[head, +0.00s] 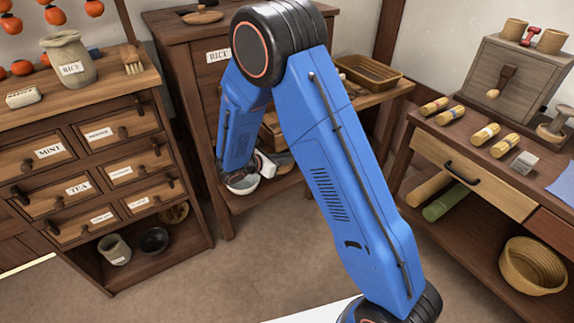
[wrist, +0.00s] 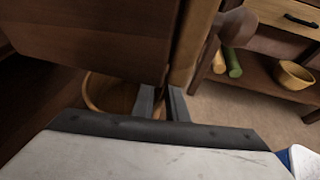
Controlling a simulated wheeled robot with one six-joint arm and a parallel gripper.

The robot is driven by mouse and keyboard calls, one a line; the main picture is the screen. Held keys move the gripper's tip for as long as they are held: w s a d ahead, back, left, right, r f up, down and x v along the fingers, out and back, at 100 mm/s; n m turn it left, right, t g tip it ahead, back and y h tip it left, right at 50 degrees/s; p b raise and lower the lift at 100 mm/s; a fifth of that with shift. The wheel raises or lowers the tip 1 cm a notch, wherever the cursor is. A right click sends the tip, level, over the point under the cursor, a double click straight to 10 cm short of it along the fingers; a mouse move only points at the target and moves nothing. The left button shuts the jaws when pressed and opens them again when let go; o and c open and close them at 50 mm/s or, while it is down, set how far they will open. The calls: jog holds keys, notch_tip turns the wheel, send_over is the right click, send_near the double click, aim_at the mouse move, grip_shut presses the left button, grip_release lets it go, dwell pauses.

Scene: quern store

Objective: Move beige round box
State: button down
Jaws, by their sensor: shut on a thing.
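My gripper (wrist: 162,100) shows in the wrist view with its two dark fingers close together at a wooden edge. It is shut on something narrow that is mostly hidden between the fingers. A round tan thing (wrist: 88,95) with a pale rim and darker inside shows just left of the fingers and partly behind the left one; it looks like the beige round box. In the head view my blue arm reaches down to the rice cabinet (head: 178,80), and the fingers and the box cannot be made out there.
A dark wooden panel (wrist: 95,35) and a lighter upright (wrist: 197,40) stand close above the fingers. A drawer cabinet (head: 95,150) stands left, a workbench (head: 440,140) right with a basket (head: 532,266) below. Floor between is clear.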

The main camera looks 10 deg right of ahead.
aim_at(287, 170)
notch_tip(287, 170, down, 3)
jog(key=shift+f, duration=0.1)
jog(key=c, duration=1.7)
grip_release()
jog(key=shift+c, duration=0.2)
jog(key=v, duration=1.2)
jog(key=shift+s+f, duration=0.1)
